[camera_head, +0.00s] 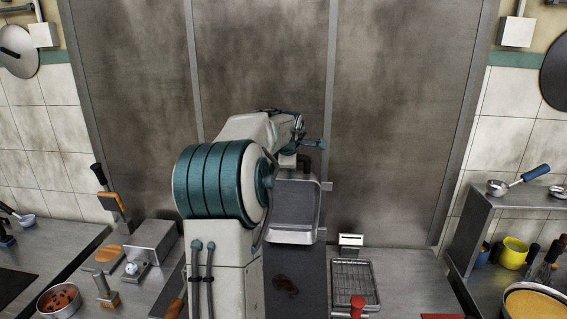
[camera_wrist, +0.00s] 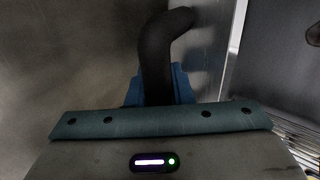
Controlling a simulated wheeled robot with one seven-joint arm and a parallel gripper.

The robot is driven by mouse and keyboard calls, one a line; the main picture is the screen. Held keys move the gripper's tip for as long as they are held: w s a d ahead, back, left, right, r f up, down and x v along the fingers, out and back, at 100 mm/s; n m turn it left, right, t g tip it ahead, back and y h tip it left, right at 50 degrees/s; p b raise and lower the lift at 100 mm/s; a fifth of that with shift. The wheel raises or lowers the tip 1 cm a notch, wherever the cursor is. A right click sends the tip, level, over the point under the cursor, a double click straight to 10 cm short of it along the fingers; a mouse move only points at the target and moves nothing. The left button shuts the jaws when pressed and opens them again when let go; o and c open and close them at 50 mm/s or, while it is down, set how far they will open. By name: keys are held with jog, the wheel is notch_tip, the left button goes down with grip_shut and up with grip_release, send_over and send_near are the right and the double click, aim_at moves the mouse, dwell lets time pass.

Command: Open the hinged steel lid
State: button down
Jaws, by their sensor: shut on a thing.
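The hinged steel lid (camera_head: 293,205) is a grey panel with a raised rim, right of my arm in the head view. It stands raised at a steep tilt against the back. My gripper (camera_head: 301,152) is at its top edge, partly hidden by my arm. In the wrist view my blue fingers (camera_wrist: 158,90) are shut around a dark curved handle (camera_wrist: 160,50). The handle joins a grey steel face (camera_wrist: 208,45), which seems to be the lid. The lid's hinge is not clearly visible.
Below the lid is a dark surface with a brown patch (camera_head: 285,286). A wire rack (camera_head: 353,283) and a red-handled item (camera_head: 357,306) lie to its right. A steel box (camera_head: 152,241) stands left of my arm. A steel wall (camera_head: 400,110) rises behind.

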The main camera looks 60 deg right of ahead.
jog(key=shift+w+d+f, duration=0.15)
jog(key=shift+f, duration=0.1)
dwell(0.3)
jog(key=c, duration=1.6)
grip_release()
jog(key=b+v, duration=0.3)
jog(key=v, duration=1.1)
jog(key=shift+r, duration=0.25)
jog(key=shift+w+d, duration=0.1)
